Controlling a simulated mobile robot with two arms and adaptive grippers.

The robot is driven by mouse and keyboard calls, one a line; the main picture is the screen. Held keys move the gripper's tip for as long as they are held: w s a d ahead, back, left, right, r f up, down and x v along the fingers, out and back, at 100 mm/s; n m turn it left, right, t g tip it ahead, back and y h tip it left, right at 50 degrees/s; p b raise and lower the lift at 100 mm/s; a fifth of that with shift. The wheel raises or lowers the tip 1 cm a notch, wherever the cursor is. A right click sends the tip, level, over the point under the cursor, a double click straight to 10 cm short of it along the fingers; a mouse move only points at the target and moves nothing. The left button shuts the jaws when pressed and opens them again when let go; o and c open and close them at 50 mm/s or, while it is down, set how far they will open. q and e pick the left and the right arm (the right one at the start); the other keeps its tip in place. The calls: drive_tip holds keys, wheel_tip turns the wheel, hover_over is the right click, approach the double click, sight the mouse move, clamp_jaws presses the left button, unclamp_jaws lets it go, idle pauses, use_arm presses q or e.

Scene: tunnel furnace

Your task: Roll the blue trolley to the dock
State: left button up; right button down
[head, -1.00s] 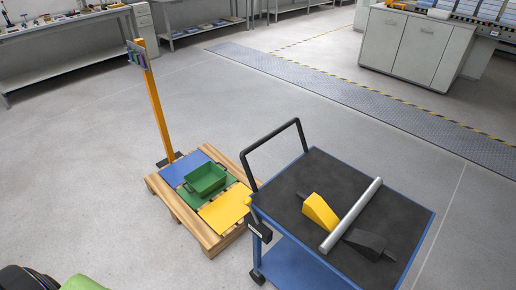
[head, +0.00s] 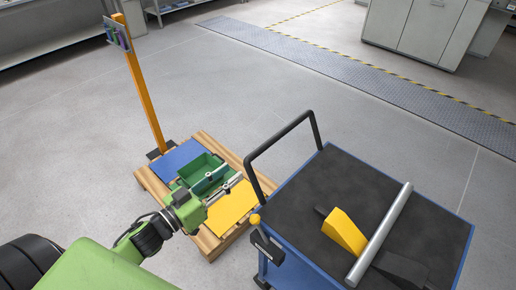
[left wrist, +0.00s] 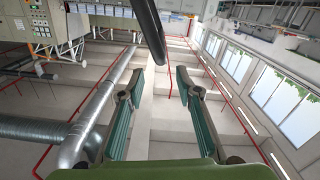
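The blue trolley (head: 292,243) stands at the lower right of the head view, with a dark top and a black push handle (head: 285,132) on its left side. A small yellow-tipped lever (head: 255,220) sits at the handle's base. My left gripper (head: 230,177) is in front of the green bin, left of the handle and apart from it. In the left wrist view, its two fingers (left wrist: 158,80) are spread with nothing between them; a dark bar (left wrist: 149,30), probably the handle, shows beyond. My right gripper is not in view. I cannot tell which thing is the dock.
A silver tube (head: 380,235) and yellow-and-black wedges (head: 344,231) lie on the trolley. Open floor lies behind, up to a grey floor strip (head: 350,82).

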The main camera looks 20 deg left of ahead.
sight(258, 151)
use_arm(q)
drive_tip(key=p+x, duration=0.1)
drive_tip(key=x, duration=1)
drive_tip(key=shift+w, duration=0.4)
drive_tip(key=shift+w+d+f+p, duration=0.1)
drive_tip(key=shift+w+d+p, duration=0.15)
drive_tip(key=shift+w, duration=0.2)
clamp_jaws()
